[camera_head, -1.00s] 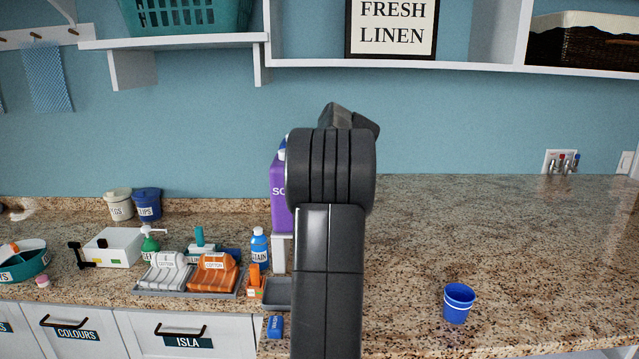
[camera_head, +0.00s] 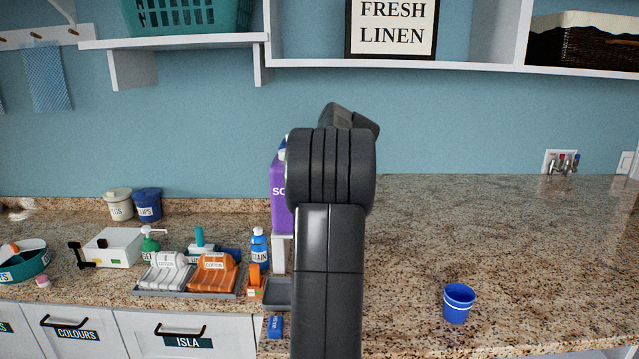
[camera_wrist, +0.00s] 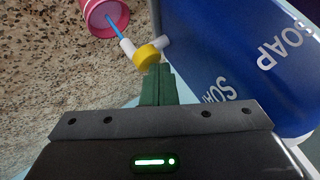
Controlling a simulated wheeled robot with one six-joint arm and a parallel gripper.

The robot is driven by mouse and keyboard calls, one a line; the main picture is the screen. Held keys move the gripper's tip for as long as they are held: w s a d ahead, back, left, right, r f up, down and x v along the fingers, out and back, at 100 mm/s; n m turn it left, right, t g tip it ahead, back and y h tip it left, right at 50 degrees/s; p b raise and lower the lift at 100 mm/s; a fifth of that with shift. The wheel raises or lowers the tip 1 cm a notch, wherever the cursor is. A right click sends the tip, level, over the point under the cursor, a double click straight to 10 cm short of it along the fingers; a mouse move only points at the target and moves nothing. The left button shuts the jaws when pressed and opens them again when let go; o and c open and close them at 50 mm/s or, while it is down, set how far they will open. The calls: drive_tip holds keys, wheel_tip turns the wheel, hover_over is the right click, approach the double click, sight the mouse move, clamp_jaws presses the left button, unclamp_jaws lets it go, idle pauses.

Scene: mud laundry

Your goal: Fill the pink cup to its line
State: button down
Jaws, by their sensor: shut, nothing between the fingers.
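The pink cup (camera_wrist: 103,15) is at the top left of the wrist view, cut off by the frame edge. A thin blue stream (camera_wrist: 116,28) runs from the white spout of a tap (camera_wrist: 129,46) into it. The cup's line and fill level cannot be made out. The tap has a yellow ring (camera_wrist: 149,57) and sits by a large blue container (camera_wrist: 225,60) lettered SOAP. My gripper (camera_wrist: 157,70) is shut and empty, its dark green fingertips right at the yellow ring; whether they touch cannot be told. In the head view my arm hides the cup and tap.
A blue cup (camera_head: 457,308) stands on the right counter, which is otherwise mostly clear. A purple bottle (camera_head: 280,195) is partly behind my arm. A tray (camera_head: 188,293) with white and orange items, a blue bottle (camera_head: 259,248) and a white box (camera_head: 113,247) stand at the left.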

drive_tip(key=shift+r+p, duration=0.85)
drive_tip(key=shift+r, duration=0.05)
drive_tip(key=shift+r, duration=0.1)
wheel_tip(320, 180, up, 3)
drive_tip(key=p, duration=0.3)
drive_tip(key=shift+r, duration=0.95)
drive_tip(key=shift+f, duration=0.1)
wheel_tip(320, 180, down, 3)
drive_tip(key=shift+r+b, duration=0.15)
drive_tip(key=shift+b, duration=0.4)
drive_tip(key=shift+w+b, duration=0.1)
drive_tip(key=shift+b, duration=0.85)
